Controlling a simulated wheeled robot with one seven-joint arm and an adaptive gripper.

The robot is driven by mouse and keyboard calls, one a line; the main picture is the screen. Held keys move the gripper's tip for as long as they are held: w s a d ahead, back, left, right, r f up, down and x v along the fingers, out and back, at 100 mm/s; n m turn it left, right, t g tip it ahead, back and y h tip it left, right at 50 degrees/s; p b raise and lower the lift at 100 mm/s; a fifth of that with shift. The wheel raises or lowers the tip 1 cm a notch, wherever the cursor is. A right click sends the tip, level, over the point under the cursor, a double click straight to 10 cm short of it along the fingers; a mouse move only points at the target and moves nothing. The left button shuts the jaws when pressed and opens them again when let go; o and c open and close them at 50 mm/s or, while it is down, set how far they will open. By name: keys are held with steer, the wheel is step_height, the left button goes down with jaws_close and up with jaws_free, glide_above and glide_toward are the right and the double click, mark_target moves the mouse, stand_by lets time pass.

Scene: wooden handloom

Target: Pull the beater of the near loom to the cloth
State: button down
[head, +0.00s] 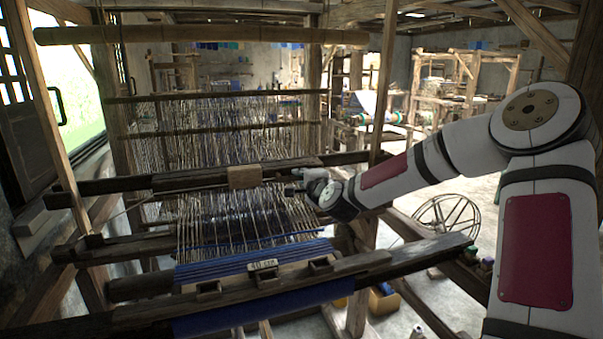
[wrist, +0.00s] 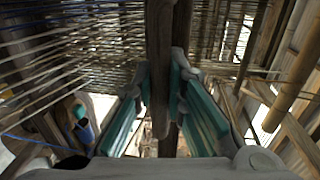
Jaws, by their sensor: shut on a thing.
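The near loom's beater (head: 200,181) is a dark wooden bar lying across the warp threads, with a pale wooden block (head: 244,177) at its middle. The blue cloth (head: 205,271) lies nearer to me, with a strip of open warp between it and the beater. My gripper (head: 291,186) is at the beater's right part, right of the block. In the wrist view, my gripper's two teal-padded fingers (wrist: 158,95) stand on both sides of a dark wooden bar (wrist: 160,45), shut on it. The exact contact is partly hidden in the head view.
A dark front beam (head: 420,250) of the loom runs below my forearm. A thick round beam (head: 200,34) crosses above the warp. A wooden post (head: 381,85) rises beside my wrist. A spoked wheel (head: 447,218) and other looms stand behind on the right.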

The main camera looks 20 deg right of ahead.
steer(key=s+a+r+g+p, duration=0.1)
steer(key=s+g+p, duration=0.1)
steer(key=s+p, duration=0.8)
steer(key=s, duration=0.3)
steer(key=shift+a+g+y, duration=0.15)
steer(key=shift+g+y, duration=0.15)
steer(key=shift+s, duration=0.15)
steer(key=c, duration=1.9)
jaws_free()
steer(key=shift+s+r, duration=0.1)
steer(key=shift+r, duration=0.1)
steer(key=v, duration=1.2)
